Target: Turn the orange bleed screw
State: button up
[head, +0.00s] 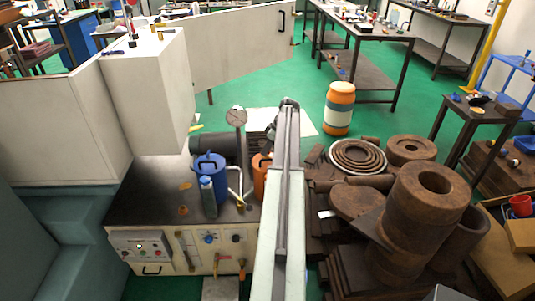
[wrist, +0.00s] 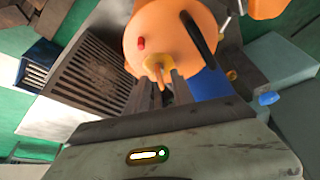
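An orange round vessel (wrist: 170,30) fills the upper middle of the wrist view. It has a black curved handle (wrist: 198,38) and a small red knob (wrist: 141,43). A small yellow-orange winged piece (wrist: 160,66) on its lower face looks like the bleed screw. In the head view the orange vessel (head: 261,164) shows only partly, beside my arm, and the screw cannot be made out. My gripper (head: 288,104) is at the far end of my arm.
A blue can (head: 209,170) and a grey bottle (head: 207,195) stand on the dark bench top left of my arm. A round plate on a stem (head: 236,117) rises nearby. Rusty heavy cylinders (head: 430,200) crowd the right side. A slotted grey block (wrist: 90,70) lies left in the wrist view.

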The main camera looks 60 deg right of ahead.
jog(key=shift+r, duration=0.1)
jog(key=shift+c, duration=0.3)
grip_shut()
jog(key=shift+w+d, duration=0.1)
jog(key=shift+d, duration=0.15)
jog(key=shift+a, duration=0.2)
jog(key=shift+a+m, duration=0.15)
jog(key=shift+m, duration=0.45)
jog(key=m+h, duration=0.1)
jog(key=m, duration=0.2)
jog(key=m+h, duration=0.1)
jog(key=m, duration=0.2)
jog(key=shift+a+h, duration=0.2)
jog(key=shift+h, duration=0.2)
jog(key=m, duration=0.2)
jog(key=m+g+h, duration=0.1)
jog(key=m, duration=0.1)
jog(key=shift+g, duration=0.3)
jog(key=shift+w+a+m+g+h, duration=0.1)
jog(key=shift+m+g+h, duration=0.2)
jog(key=shift+m, duration=0.7)
jog(key=shift+a+m+g+h, duration=0.1)
jog(key=shift+m+g+h, duration=0.15)
jog(key=shift+m, duration=0.75)
